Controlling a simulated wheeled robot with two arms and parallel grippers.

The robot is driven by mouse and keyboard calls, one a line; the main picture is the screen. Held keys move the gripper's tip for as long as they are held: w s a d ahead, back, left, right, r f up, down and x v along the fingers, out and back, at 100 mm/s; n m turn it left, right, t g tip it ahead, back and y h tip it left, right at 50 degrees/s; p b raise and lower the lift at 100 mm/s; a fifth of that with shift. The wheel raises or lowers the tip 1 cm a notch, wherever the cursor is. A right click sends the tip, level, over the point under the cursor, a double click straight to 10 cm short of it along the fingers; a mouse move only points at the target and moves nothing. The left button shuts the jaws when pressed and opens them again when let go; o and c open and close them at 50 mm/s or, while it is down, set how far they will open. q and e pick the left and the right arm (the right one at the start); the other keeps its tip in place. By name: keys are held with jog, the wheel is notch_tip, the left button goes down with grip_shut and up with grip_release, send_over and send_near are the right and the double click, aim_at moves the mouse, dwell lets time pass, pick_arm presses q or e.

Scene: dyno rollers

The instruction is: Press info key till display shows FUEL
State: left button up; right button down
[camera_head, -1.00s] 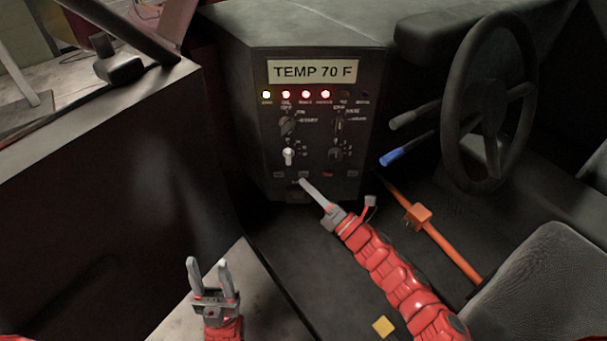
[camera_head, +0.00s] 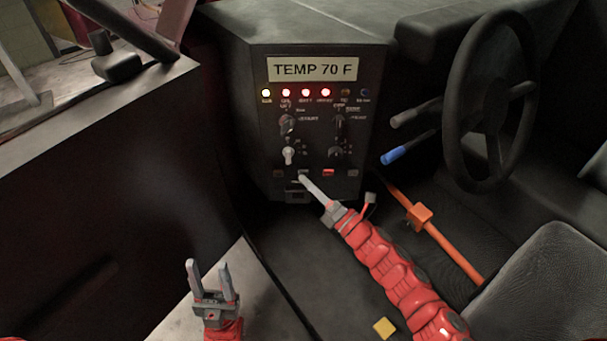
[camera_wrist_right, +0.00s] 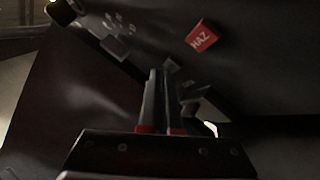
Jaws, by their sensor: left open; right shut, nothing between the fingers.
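The display (camera_head: 313,69) at the top of the dark control panel (camera_head: 268,140) reads TEMP 70 F. A row of small keys runs along the panel's lower part. My right gripper (camera_head: 302,178) is shut and empty, its tip at or just below a grey key (camera_head: 303,172) left of the red key (camera_head: 328,172). In the right wrist view the shut fingers (camera_wrist_right: 160,72) end close to a grey key (camera_wrist_right: 171,65); the red key (camera_wrist_right: 201,38) reads HAZ. Contact and the label of the info key cannot be made out. My left gripper (camera_head: 209,264) is open, low and left.
Knobs and a row of lit lamps (camera_head: 305,93) sit between display and keys. To the right are a blue-tipped lever (camera_head: 395,156), an orange lever (camera_head: 447,247), a steering wheel (camera_head: 455,100) and a seat (camera_head: 545,285). A dark wall (camera_head: 110,190) stands on the left.

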jog(key=shift+w+b, duration=0.35)
jog(key=shift+b, duration=0.05)
dwell(0.4)
jog(key=shift+s, duration=0.75)
jog(key=shift+s, duration=0.1)
jog(key=shift+s, duration=2.4)
